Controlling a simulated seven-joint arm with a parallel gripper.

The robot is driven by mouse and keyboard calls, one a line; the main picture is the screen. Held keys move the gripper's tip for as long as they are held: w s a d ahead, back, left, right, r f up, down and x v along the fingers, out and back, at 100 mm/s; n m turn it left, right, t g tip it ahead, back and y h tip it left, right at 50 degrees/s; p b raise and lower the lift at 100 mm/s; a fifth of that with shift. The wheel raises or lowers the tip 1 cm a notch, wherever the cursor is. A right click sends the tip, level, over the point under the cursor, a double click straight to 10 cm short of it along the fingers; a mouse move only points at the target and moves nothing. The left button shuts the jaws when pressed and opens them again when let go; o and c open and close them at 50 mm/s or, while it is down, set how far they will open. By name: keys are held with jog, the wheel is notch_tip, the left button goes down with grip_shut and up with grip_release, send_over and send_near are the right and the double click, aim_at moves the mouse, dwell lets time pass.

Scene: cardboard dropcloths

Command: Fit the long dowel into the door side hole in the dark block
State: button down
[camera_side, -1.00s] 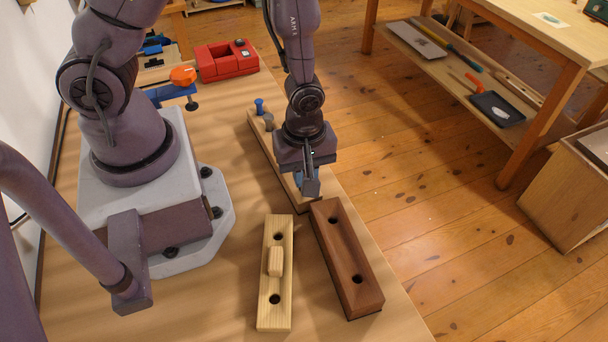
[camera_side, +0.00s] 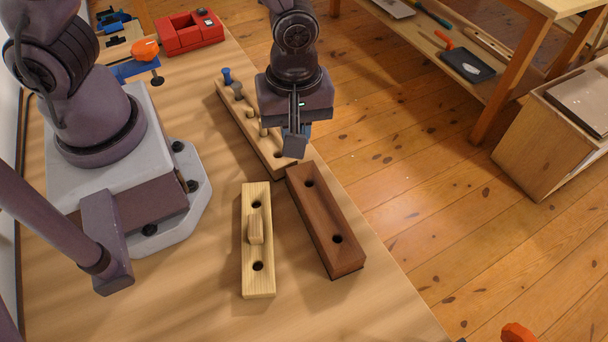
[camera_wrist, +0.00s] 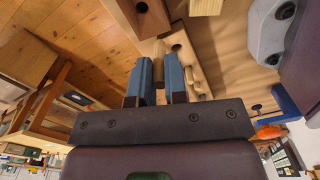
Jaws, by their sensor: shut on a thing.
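The dark block (camera_side: 325,220) lies on the bench with two open holes in its top, one near each end. In the wrist view the dark block (camera_wrist: 148,22) is at the top, with one hole showing. My gripper (camera_side: 295,152) is above the far end of the dark block, near the end of the peg rack. In the wrist view my gripper (camera_wrist: 160,62) has its blue fingers shut on a wooden dowel (camera_wrist: 158,48). Most of the dowel is hidden in the side view, so its length cannot be told. It is apart from the dark block.
A pale block (camera_side: 258,275) with two open holes and a raised wooden piece between them lies left of the dark block. The peg rack (camera_side: 275,161) with several pegs stands behind. A red box (camera_side: 190,33) is farther back. The bench's right edge is close to the dark block.

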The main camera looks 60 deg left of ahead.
aim_at(310, 173)
jog(key=shift+w+d+f, duration=0.2)
jog(key=shift+d+f, duration=0.25)
jog(key=shift+f, duration=0.9)
jog(key=shift+w+d+f, duration=0.2)
jog(key=shift+d+f, duration=0.2)
jog(key=shift+f, duration=0.95)
jog(key=shift+w+d+f, duration=0.2)
jog(key=shift+d+f, duration=0.25)
jog(key=shift+f, duration=0.9)
jog(key=shift+f, duration=0.15)
jog(key=c, duration=1.1)
grip_release()
jog(key=shift+c, duration=0.2)
